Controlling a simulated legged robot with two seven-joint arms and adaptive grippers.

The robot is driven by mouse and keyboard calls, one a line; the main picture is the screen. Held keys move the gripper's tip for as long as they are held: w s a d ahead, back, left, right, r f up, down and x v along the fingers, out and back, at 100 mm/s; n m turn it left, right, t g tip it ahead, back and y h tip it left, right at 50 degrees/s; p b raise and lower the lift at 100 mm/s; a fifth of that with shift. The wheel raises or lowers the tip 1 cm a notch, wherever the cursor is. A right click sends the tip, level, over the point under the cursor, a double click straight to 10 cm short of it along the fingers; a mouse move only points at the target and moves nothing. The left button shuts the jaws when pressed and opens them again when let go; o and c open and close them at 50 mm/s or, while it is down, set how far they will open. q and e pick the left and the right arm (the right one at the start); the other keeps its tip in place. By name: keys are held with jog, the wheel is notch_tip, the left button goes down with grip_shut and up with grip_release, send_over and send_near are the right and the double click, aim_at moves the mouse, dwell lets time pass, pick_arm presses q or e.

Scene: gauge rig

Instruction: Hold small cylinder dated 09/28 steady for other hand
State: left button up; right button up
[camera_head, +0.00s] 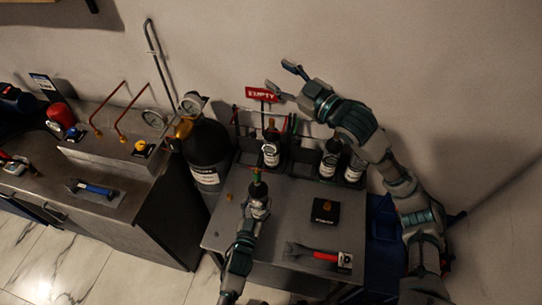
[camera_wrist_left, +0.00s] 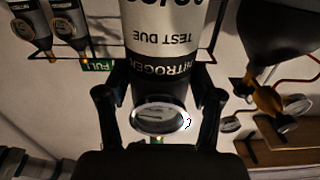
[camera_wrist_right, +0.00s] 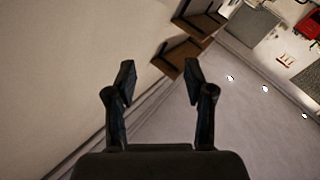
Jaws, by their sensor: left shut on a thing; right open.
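The small cylinder (camera_wrist_left: 165,42) is between the two fingers of my left gripper (camera_wrist_left: 160,95). Its label reads "TEST DUE" and "NITROGEN", upside down in the left wrist view; the date is cut off at the top edge, so I cannot read it. In the head view my left gripper (camera_head: 257,206) holds it above the grey table (camera_head: 230,228). My right gripper (camera_head: 279,76) is open and empty, high near the wall, beside the red EMPTY sign (camera_head: 261,94). In the right wrist view its fingers (camera_wrist_right: 160,75) are apart with nothing between them.
One small cylinder (camera_head: 271,152) stands in the rack below the EMPTY sign. Others (camera_head: 329,160) stand at the rack's right. A large black cylinder (camera_head: 207,157) is left of the table. A black block (camera_head: 325,211) and a red-handled tool (camera_head: 325,256) lie on the table.

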jog(key=s+a+r+n+g+y, duration=0.2)
jog(key=s+r+n+g+y, duration=0.1)
jog(key=s+r+n+y, duration=0.35)
jog(key=s+a+r+n+g+y, duration=0.35)
jog(key=r+n+y, duration=0.3)
jog(key=n, duration=0.35)
jog(key=s+a+f+n+g+h, duration=0.3)
jog(key=s+n+g, duration=0.2)
jog(key=n+g, duration=0.25)
jog(key=s+a+f+n+g+h, duration=0.2)
jog(key=s+a+f+n+g, duration=0.1)
jog(key=s+n+g, duration=0.4)
jog(key=n+t+h, duration=0.3)
jog(key=t+h, duration=0.6)
jog(key=h, duration=0.8)
send_near(259, 172)
jog(key=x, duration=1.1)
